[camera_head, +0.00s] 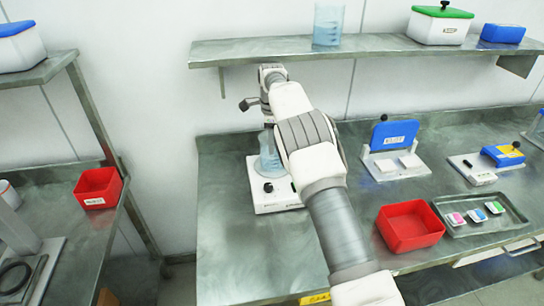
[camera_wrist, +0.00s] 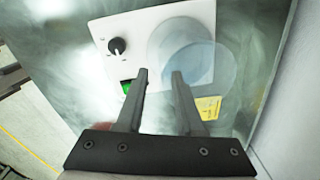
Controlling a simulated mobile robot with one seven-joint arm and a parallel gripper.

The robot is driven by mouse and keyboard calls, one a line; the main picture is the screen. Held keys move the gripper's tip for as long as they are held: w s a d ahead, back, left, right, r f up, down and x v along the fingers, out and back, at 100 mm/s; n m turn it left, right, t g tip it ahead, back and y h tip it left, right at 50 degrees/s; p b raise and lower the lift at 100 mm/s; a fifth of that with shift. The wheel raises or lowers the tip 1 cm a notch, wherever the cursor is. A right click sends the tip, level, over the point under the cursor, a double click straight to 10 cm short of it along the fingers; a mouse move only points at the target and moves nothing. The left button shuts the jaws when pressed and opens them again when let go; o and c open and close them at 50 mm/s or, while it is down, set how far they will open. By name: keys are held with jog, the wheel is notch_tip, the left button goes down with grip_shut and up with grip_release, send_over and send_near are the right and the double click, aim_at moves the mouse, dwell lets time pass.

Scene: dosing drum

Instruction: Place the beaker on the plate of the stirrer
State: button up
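The clear beaker with bluish content (camera_head: 267,162) stands upright over the plate area of the white stirrer (camera_head: 278,203), partly hidden behind my arm. In the wrist view the beaker (camera_wrist: 196,52) shows from above as a see-through round shape on the right part of the stirrer (camera_wrist: 108,24), right of its black knob. My gripper (camera_wrist: 159,73) has its two fingers apart with a gap between them. The right fingertip overlaps the beaker's lower left edge in the picture, and the left one is left of it. I see nothing clamped between them; whether a finger touches the beaker is unclear.
Another beaker (camera_head: 328,26) stands on the wall shelf (camera_head: 280,49) above, beside a green-lidded box (camera_head: 440,27). On the bench, a red bin (camera_head: 410,226), a tray with small coloured pieces (camera_head: 510,214) and a blue-panelled device (camera_head: 394,137) stand right of my arm.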

jog(key=s+d+r+n+t, duration=0.1)
jog(key=s+d+r+n, duration=0.15)
jog(key=r, duration=0.65)
jog(key=s+d+r+n, duration=0.1)
jog(key=s+d+r, duration=0.25)
jog(key=r, duration=0.55)
jog(key=s+d+r+n+t+y, duration=0.1)
jog(key=s+d+r+n, duration=0.1)
jog(key=s+d+r, duration=0.3)
jog(key=s+d+r+n, duration=0.1)
jog(key=s+r+n, duration=0.15)
jog(key=s, duration=0.35)
jog(key=s+d+f+n+t, duration=0.1)
jog(key=s+f+n, duration=0.1)
jog(key=s, duration=0.7)
jog(key=s+d+f+n+t, duration=0.1)
jog(key=s+f+n, duration=0.1)
jog(key=s+n, duration=0.3)
jog(key=s+d+f+n+t+h, duration=0.1)
jog(key=s+f+n, duration=0.1)
jog(key=s, duration=1.1)
jog(key=shift+s+n, duration=0.2)
jog(key=shift+n, duration=0.6)
